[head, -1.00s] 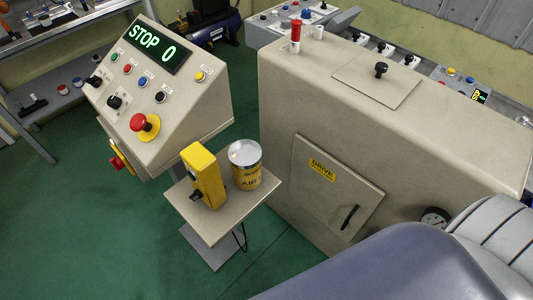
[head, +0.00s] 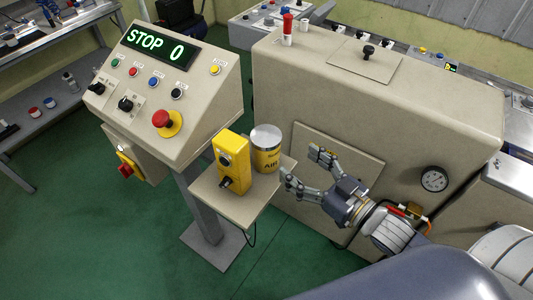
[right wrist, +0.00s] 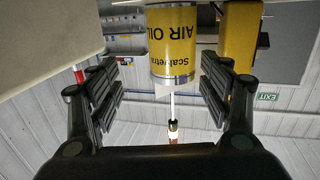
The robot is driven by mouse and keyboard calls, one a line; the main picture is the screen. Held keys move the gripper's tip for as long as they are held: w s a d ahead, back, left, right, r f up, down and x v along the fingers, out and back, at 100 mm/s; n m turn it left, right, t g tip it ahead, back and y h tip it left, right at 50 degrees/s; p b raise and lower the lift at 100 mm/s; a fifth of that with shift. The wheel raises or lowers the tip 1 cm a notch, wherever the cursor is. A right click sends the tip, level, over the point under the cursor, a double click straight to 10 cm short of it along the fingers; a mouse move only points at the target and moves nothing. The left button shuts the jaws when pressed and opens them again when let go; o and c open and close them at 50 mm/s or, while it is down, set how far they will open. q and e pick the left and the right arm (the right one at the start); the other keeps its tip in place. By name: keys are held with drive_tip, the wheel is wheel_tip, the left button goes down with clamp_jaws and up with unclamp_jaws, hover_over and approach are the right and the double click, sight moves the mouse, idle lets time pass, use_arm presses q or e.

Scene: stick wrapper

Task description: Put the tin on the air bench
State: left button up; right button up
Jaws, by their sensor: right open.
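The tin (head: 266,158) is a yellow can with a silver lid and dark lettering. It stands upright on a small beige shelf (head: 225,208) beside the control panel. In the right wrist view the tin (right wrist: 172,48) appears upside down, ahead of and between the fingers, with "AIR OIL" on it. My right gripper (head: 301,167) is open and empty just right of the tin. Its fingers also show in the wrist view (right wrist: 160,88), spread wide. I cannot read any label naming the air bench. My left gripper is out of view.
A yellow box with a black knob (head: 233,165) stands close left of the tin. The control panel (head: 165,85) rises behind the shelf, and a large beige cabinet (head: 400,110) stands to the right. A metal bench (head: 60,38) is at upper left. Green floor lies open at lower left.

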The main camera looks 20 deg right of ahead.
sight(266, 135)
drive_tip(key=shift+y, duration=0.4)
drive_tip(key=w+a+r+p, duration=0.1)
drive_tip(key=w+a+r, duration=0.2)
drive_tip(key=shift+w+a, duration=0.25)
drive_tip(key=shift+w, duration=0.25)
drive_tip(key=shift+w+a+r+p, duration=0.1)
drive_tip(key=shift+w+a+p, duration=0.1)
drive_tip(key=shift+w+p, duration=0.15)
drive_tip(key=p+x, duration=0.1)
drive_tip(key=x, duration=0.3)
drive_tip(key=shift+r+p, duration=0.15)
drive_tip(key=shift+p, duration=0.2)
drive_tip(key=shift+w+a, duration=0.15)
drive_tip(key=shift+w, duration=0.15)
drive_tip(key=shift+s, duration=0.1)
